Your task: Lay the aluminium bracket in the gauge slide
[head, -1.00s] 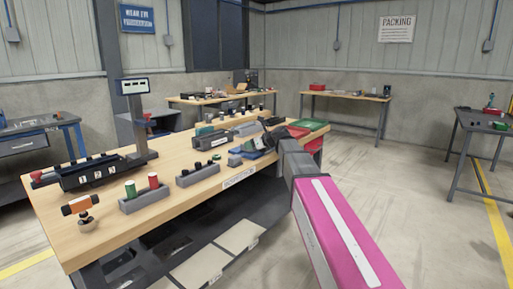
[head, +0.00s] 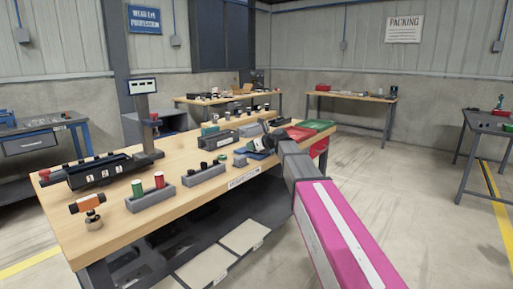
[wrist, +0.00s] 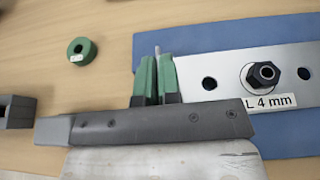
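My gripper (wrist: 156,82) has two green-padded fingers close together in the wrist view. A thin light-grey piece (wrist: 157,50) stands between them and sticks out past their tips; it looks like the aluminium bracket seen edge-on, with most of it hidden. Right beside the fingers is a silver plate (wrist: 222,62) with dark holes, a black nut and an "L 4 mm" label, lying on a blue base (wrist: 220,35). It appears to be the gauge; which part is the slide I cannot tell. In the head view my gripper (head: 268,140) is small and dark over the bench's right part.
A green ring (wrist: 82,50) and a dark grey block (wrist: 15,111) lie on the wood left of my gripper. The workbench (head: 120,226) carries a grey block with red and green cylinders (head: 152,199), a dark fixture and a post with a display. Red and green trays (head: 316,125) are at its far end.

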